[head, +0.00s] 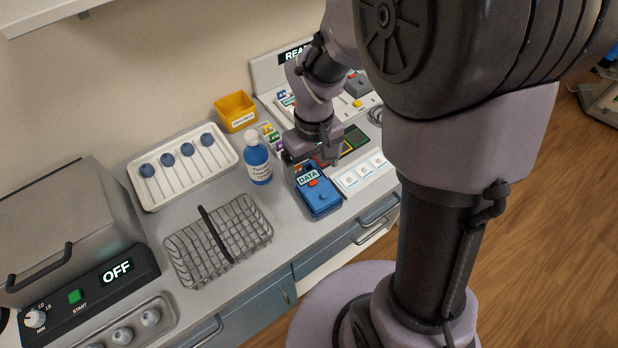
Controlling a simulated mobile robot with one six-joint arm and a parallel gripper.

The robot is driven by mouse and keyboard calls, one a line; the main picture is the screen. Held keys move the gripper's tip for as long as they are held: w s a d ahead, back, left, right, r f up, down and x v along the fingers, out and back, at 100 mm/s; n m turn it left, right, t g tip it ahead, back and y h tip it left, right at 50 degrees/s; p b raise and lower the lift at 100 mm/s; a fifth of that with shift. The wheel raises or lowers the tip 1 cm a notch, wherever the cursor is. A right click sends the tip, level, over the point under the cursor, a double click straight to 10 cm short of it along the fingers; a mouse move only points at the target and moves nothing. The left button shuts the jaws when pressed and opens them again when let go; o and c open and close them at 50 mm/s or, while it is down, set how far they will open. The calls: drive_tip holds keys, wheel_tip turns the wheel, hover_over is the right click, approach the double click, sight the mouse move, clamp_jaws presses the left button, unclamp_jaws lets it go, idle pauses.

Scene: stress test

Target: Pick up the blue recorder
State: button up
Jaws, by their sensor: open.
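The blue recorder (322,198) lies on the grey counter near its front edge. It has a white label reading DATA and a small red part near its top end. My gripper (303,172) is over the far end of the recorder, pointing down, and is open. Its fingers are small in the head view and partly hidden, so I cannot tell whether they touch the recorder or stand around it.
A wire basket (178,252) sits further left, before a white tray (151,204) of blue-tipped sticks. A yellow bin (236,112) is behind. A white strip (349,183) lies close on the right.

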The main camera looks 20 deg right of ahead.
sight(313, 181)
wheel_tip(313, 181, down, 5)
drive_tip(key=b, duration=0.3)
drive_tip(key=shift+w+d+f, duration=0.1)
drive_tip(key=shift+w+f, duration=0.05)
drive_tip(key=shift+f, duration=0.05)
drive_tip(key=shift+r, duration=0.2)
drive_tip(key=shift+c, duration=0.4)
drive_tip(key=c, duration=1.5)
